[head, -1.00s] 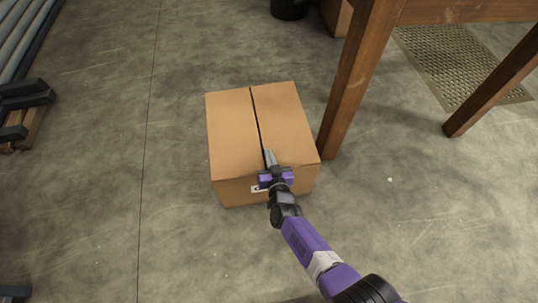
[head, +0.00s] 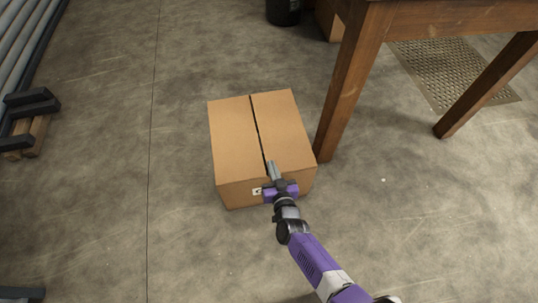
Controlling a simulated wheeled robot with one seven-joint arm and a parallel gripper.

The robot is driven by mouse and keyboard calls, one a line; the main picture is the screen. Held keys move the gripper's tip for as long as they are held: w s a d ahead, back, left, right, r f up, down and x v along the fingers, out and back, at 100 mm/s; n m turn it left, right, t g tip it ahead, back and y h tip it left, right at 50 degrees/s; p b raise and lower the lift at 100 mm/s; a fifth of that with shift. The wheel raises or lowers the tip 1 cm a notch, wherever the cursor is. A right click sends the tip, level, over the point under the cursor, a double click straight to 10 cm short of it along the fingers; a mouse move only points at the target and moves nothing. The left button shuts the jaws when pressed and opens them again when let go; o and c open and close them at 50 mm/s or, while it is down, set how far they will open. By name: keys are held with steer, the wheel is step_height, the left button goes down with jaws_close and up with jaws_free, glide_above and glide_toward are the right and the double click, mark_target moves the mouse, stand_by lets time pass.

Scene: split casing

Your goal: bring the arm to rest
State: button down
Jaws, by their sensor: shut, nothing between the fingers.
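My gripper (head: 272,168) is shut and empty. In the head view its fingers lie over the near edge of a closed cardboard box (head: 235,135), close to the seam between the two top flaps. I cannot tell whether the fingertips touch the box. My purple and grey arm reaches in from the bottom right. The box stands upright on the floor, with a small white label (head: 257,191) on its front face, partly beside my gripper.
A wooden table (head: 345,95) stands close to the right of the box, one leg near its corner. A metal floor grate (head: 440,68) lies beneath. A dark bin (head: 283,10) is at the back. A rack of pipes (head: 30,40) is at left.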

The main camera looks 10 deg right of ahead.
steer(key=shift+p+v, duration=0.65)
steer(key=shift+v, duration=1.3)
step_height(320, 180, up, 8)
steer(key=a+t+y, duration=0.1)
steer(key=a+y, duration=0.1)
steer(key=s+d+r+h, duration=0.1)
steer(key=s+d+r, duration=0.3)
steer(key=s+r, duration=0.6)
steer(key=s+d+r+n+g, duration=0.1)
steer(key=s+d+r, duration=0.45)
steer(key=s, duration=0.85)
steer(key=s+d+r+h, duration=0.1)
steer(key=s+d+r, duration=0.1)
steer(key=s+r, duration=0.85)
step_height(320, 180, up, 17)
steer(key=s+p, duration=0.1)
steer(key=p, duration=1.7)
steer(key=shift+r+p, duration=0.2)
steer(key=shift+p, duration=0.2)
